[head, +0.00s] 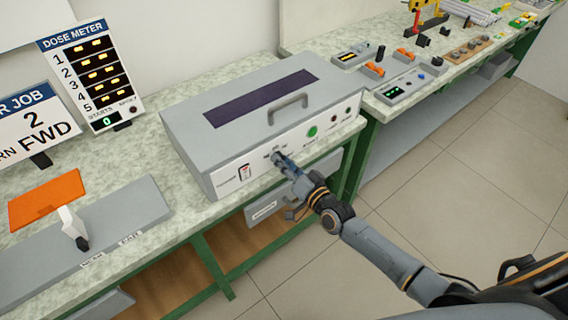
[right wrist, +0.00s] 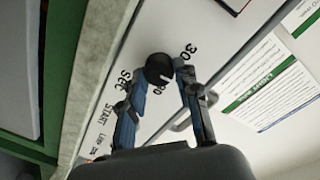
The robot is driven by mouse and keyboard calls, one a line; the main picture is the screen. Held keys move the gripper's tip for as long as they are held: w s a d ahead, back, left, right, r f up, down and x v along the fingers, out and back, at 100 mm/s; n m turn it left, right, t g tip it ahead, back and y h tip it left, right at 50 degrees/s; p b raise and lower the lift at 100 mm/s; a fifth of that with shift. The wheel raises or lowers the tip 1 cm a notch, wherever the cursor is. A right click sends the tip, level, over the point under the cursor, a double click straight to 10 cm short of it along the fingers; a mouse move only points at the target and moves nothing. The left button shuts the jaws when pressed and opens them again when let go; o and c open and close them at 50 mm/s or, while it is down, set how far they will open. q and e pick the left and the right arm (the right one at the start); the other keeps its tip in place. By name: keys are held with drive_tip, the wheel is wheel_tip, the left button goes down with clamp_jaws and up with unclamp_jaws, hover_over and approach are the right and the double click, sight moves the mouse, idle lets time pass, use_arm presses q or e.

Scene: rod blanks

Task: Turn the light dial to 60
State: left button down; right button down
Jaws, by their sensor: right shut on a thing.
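The grey box (head: 245,120) with a white front panel stands on the bench in the head view. The dial is a black round knob (right wrist: 158,68) with a white mark in the right wrist view. Printed numbers, one reading 30, and SEC stand around it. The mark's exact reading is hard to tell, as fingers cover part of the scale. My right gripper (head: 278,156) is at the box's front panel and hides the dial in the head view. In the right wrist view its fingers (right wrist: 158,80) are closed on the knob from both sides. My left gripper is not in view.
A handle (head: 288,106) sits on the lid. The dose meter (head: 93,75) stands at the left. An orange sheet (head: 47,200) lies on the bench. The floor at right is clear.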

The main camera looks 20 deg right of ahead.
drive_tip(key=shift+m, duration=0.4)
drive_tip(key=c, duration=1)
unclamp_jaws()
drive_tip(key=shift+o, duration=0.2)
drive_tip(key=v, duration=1.2)
